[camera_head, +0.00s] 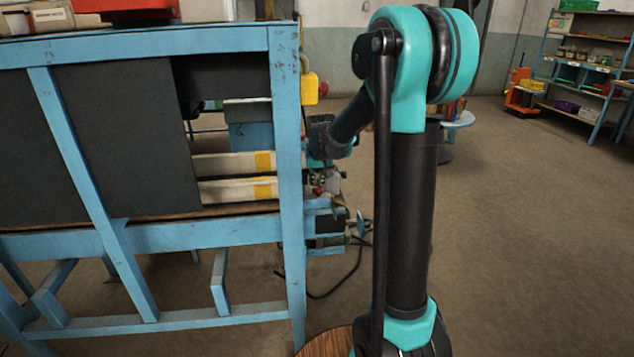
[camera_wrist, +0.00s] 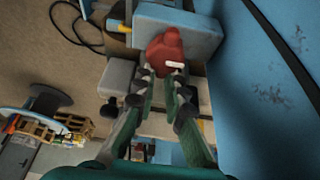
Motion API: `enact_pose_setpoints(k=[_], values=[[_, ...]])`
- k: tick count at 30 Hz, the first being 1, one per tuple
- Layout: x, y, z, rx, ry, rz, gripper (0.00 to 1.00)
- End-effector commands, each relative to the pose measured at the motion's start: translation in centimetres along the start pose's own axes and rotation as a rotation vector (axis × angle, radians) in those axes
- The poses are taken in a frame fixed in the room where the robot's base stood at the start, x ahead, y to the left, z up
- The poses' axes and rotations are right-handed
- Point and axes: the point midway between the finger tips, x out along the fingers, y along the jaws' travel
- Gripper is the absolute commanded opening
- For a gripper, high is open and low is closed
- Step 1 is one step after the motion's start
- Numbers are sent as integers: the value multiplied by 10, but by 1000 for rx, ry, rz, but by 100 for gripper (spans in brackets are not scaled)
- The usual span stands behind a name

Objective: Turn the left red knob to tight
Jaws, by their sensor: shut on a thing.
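A red knob (camera_wrist: 165,48) on a pale blue block (camera_wrist: 205,32) sits at the top middle of the wrist view. My gripper (camera_wrist: 164,72) is shut on this knob, with one finger on each side of its near part. A small white mark shows on the knob's near side. I cannot tell whether it is the left knob, or read its setting. In the head view my gripper is small and partly hidden at the far side of the blue frame. A small red knob (camera_head: 318,190) shows there below my wrist.
A blue steel frame (camera_head: 285,130) with dark panels stands at the left and close by in the wrist view. A black cable (camera_head: 335,285) hangs to the floor. Open floor and a shelf (camera_head: 585,75) are at the right.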

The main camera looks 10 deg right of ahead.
Motion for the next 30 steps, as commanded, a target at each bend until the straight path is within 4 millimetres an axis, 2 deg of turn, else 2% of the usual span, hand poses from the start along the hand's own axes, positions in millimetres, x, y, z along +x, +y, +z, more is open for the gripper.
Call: enact_pose_setpoints(k=[1, 6, 17, 23, 30], values=[[0, 1, 6, 0, -12, 2, 12], [0, 1, 6, 0, -11, 2, 32], [-4, 0, 3, 0, -8, 1, 32], [-28, 1, 5, 0, -9, 1, 32], [-48, 0, 45, -1, -9, 1, 32]])
